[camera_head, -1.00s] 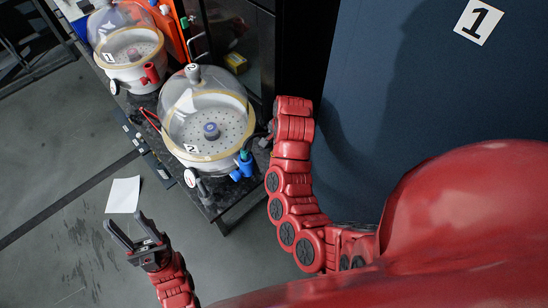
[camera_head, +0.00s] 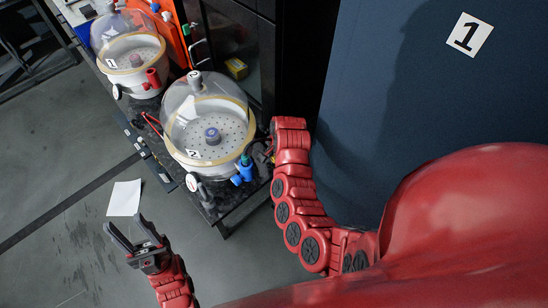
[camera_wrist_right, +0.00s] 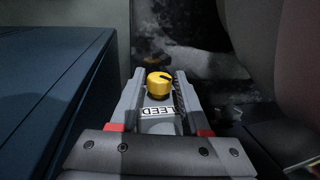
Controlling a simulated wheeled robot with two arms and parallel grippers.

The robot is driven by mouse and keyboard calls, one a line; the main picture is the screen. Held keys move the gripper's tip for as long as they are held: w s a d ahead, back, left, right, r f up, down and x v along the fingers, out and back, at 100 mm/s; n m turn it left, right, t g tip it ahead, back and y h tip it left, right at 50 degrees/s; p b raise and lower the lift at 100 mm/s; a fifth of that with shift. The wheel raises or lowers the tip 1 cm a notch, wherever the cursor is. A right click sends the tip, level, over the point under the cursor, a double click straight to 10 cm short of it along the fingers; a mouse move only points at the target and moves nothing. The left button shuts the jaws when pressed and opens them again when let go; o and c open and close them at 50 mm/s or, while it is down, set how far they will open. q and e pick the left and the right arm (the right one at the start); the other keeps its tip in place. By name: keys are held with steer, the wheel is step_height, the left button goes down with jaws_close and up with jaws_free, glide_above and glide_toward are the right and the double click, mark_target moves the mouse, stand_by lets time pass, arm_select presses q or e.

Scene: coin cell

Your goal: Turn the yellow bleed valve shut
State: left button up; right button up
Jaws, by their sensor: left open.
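The yellow bleed valve (camera_wrist_right: 159,86) is a round knob with a dark mark on top, above a white label reading "LEED" in part. It shows only in the right wrist view. My right gripper (camera_wrist_right: 159,78) is open, with one grey finger on each side of the knob and narrow gaps visible; I cannot tell how deep the knob sits between them. In the head view the right gripper is mostly hidden beyond my red wrist, beside the right of chamber 2 (camera_head: 176,150). My left gripper (camera_head: 134,237) is open and empty over the floor.
Chamber 1 (camera_head: 150,85) stands farther back on the same dark bench (camera_head: 236,207). A blue valve (camera_head: 244,170) and gauge (camera_head: 192,182) sit at chamber 2's front. A blue panel marked 1 (camera_head: 400,110) stands right. A white sheet (camera_head: 124,198) lies on the floor.

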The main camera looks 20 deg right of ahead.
jaws_close()
steer(key=shift+w+f+b, duration=0.1)
steer(key=shift+b, duration=0.35)
steer(key=g+b, duration=0.1)
steer(key=b, duration=0.2)
steer(key=shift+w+a+f+g+h, duration=0.1)
steer(key=shift+w+f+g+h, duration=0.1)
steer(key=shift+g+h, duration=0.15)
steer(key=shift+r+b, duration=0.15)
steer(key=shift+b, duration=0.5)
steer(key=shift+s+r+g, duration=0.1)
steer(key=shift+r+g, duration=0.05)
steer(key=shift+g, duration=0.3)
steer(key=shift+o, duration=2.1)
jaws_free()
steer(key=shift+r, duration=0.1)
